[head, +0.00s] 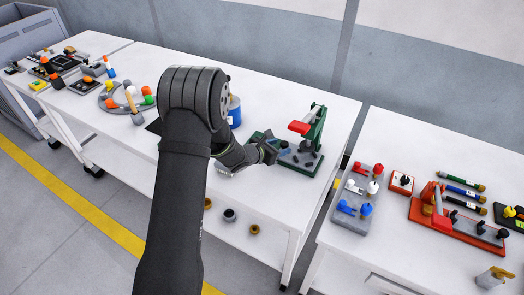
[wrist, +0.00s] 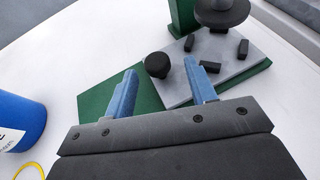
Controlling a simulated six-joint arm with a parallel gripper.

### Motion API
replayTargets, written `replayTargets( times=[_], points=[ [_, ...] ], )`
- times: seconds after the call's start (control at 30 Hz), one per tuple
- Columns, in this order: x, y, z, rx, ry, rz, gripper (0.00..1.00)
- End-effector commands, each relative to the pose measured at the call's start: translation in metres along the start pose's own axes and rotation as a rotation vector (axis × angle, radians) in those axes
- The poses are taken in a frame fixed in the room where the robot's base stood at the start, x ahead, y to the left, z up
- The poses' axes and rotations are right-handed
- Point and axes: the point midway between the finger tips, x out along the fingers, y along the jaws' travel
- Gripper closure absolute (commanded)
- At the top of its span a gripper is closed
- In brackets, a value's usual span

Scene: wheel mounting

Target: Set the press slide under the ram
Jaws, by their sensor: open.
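The green press (head: 318,128) with a red handle stands on the middle table in the head view. In the wrist view its green base (wrist: 105,100) lies under a grey plate (wrist: 225,52), which I take to be the slide or its bed. A round black knob (wrist: 157,65) stands at the plate's near-left end. The dark round ram disc (wrist: 222,12) is above the plate's far part. My gripper (head: 272,148) is beside the press; in the wrist view its blue fingers (wrist: 160,72) are apart, with the knob seen between and slightly beyond their tips. Contact cannot be told.
Small black blocks (wrist: 210,68) stand on the grey plate. A blue can (wrist: 20,120) stands left of the press. The right-hand table holds a red fixture (head: 455,222) and a grey board (head: 350,212) with coloured knobs.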

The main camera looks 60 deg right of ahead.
Motion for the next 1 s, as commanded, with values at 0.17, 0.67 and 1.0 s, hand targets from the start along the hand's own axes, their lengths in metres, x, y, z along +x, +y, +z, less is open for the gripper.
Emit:
replayTargets(
  times=[0.17, 0.67, 1.0],
  points=[
    [-0.040, 0.001, 0.001, -0.003, -0.001, 0.004, 0.49],
    [-0.146, 0.000, 0.001, 0.000, -0.002, 0.001, 0.49],
    [-0.160, -0.001, 0.001, 0.001, -0.002, -0.002, 0.49]
  ],
)
